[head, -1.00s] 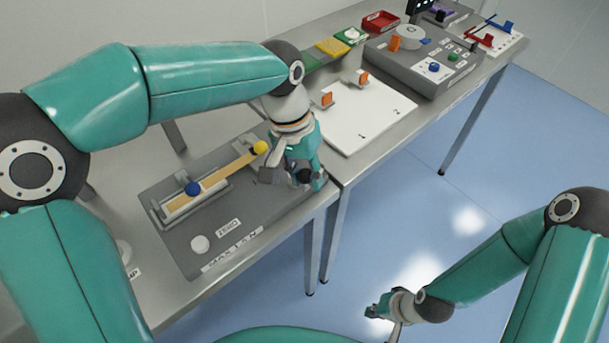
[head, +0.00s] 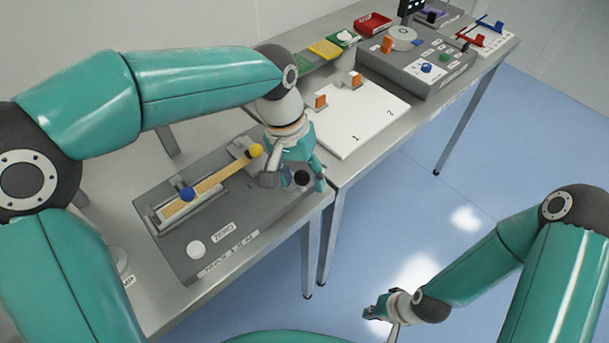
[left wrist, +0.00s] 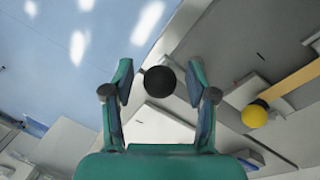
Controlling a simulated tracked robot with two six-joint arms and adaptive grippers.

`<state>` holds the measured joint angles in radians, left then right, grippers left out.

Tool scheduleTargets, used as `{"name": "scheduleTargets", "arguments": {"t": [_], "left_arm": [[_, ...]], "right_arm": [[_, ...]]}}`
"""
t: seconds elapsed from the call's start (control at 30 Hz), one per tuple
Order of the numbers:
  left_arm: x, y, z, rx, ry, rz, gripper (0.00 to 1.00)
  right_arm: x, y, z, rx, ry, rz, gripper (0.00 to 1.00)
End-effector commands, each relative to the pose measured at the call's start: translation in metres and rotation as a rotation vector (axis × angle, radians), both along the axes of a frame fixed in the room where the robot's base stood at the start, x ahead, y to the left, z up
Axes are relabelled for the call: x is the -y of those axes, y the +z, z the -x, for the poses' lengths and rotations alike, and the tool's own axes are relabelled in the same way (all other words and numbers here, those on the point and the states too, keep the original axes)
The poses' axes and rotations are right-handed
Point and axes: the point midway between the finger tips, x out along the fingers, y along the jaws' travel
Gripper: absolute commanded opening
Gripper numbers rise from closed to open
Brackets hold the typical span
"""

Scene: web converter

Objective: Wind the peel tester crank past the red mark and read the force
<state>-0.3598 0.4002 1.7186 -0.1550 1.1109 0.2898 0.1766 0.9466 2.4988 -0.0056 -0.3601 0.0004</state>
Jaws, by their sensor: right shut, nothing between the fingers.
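The peel tester (head: 186,258) is a grey base on the near bench. It carries a rail with a tan strip (head: 215,180), a blue knob (head: 187,194) and a yellow knob (head: 256,150). The crank's black ball knob (head: 302,178) is at its right end. My left gripper (head: 297,180) is open around the knob from above. In the left wrist view the black knob (left wrist: 160,81) sits between the spread fingers, with gaps on both sides. The gripper hides most of the crank, and I cannot make out a red mark or force reading. My right gripper (head: 378,311) is shut and empty over the floor.
A white round button (head: 196,250) and a "ZERO" label are on the tester's front. A white board (head: 365,125) with orange clips, a grey control box (head: 425,75) and a red tray (head: 374,23) stand further right. Blue floor lies clear in front.

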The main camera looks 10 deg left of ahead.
Motion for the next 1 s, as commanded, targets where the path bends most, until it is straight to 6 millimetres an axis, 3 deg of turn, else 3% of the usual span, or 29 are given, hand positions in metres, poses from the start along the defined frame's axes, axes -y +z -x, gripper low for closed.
{"name": "scheduleTargets", "arguments": {"t": [0.33,0.8,1.0], "left_arm": [[-0.002,0.013,-0.001,0.003,0.001,0.001,0.57],[-0.018,0.097,-0.003,0.003,0.0,0.001,0.57],[-0.022,0.115,-0.003,0.0,0.0,0.001,0.57]], "right_arm": [[0.0,0.001,0.0,0.0,0.0,0.0,0.0],[0.0,0.0,0.0,0.0,0.0,0.0,0.0],[0.0,0.0,0.0,0.0,0.0,0.0,0.0]]}}
